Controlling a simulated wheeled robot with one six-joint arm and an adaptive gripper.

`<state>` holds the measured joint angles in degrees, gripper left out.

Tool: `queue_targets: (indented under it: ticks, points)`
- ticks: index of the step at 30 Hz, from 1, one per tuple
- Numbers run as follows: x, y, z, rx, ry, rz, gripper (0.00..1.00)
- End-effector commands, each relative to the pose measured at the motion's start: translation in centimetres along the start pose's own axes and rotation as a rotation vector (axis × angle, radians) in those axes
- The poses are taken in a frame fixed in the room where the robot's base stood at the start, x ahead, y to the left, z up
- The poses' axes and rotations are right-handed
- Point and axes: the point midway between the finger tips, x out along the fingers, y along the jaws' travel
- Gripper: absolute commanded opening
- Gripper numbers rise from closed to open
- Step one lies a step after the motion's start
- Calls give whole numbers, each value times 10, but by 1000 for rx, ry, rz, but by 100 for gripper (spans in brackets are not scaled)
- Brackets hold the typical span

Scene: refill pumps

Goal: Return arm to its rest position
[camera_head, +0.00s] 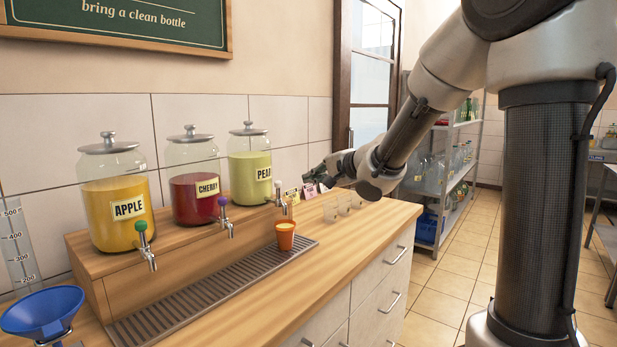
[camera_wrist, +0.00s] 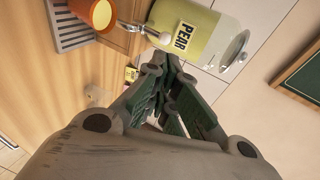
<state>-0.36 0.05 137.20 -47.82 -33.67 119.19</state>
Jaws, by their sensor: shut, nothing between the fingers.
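My arm (camera_head: 415,125) reaches from my column at the right out over the counter. My gripper (camera_head: 318,174) is in the air above the far end of the counter, right of the pear jar (camera_head: 249,172). In the wrist view my gripper (camera_wrist: 168,66) shows its green fingers together with nothing between them. The pear jar, yellow-green, also shows beyond the fingertips in the wrist view (camera_wrist: 205,38). An orange cup (camera_head: 285,238) stands upright on the drip tray (camera_head: 215,290) below the pear tap, apart from my gripper. It also shows at the wrist view's top (camera_wrist: 99,14).
Apple (camera_head: 105,222) and cherry (camera_head: 190,203) jars stand on the wooden riser, with taps in front. A blue funnel (camera_head: 42,310) is at the front left. Small clear cups (camera_head: 343,205) and small cards (camera_head: 309,191) are near my gripper. A metal shelf (camera_head: 450,185) stands beyond the counter.

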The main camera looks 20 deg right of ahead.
Motion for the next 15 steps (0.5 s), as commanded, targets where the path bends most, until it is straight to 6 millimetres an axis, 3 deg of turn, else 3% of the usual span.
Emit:
queue_targets:
  ticks: [10,13,15]
  points:
    - [-1,0,0,-15,0,0,0]
    - [-1,5,-3,-113,11,22,0]
    - [-2,21,-14,-244,45,90,0]
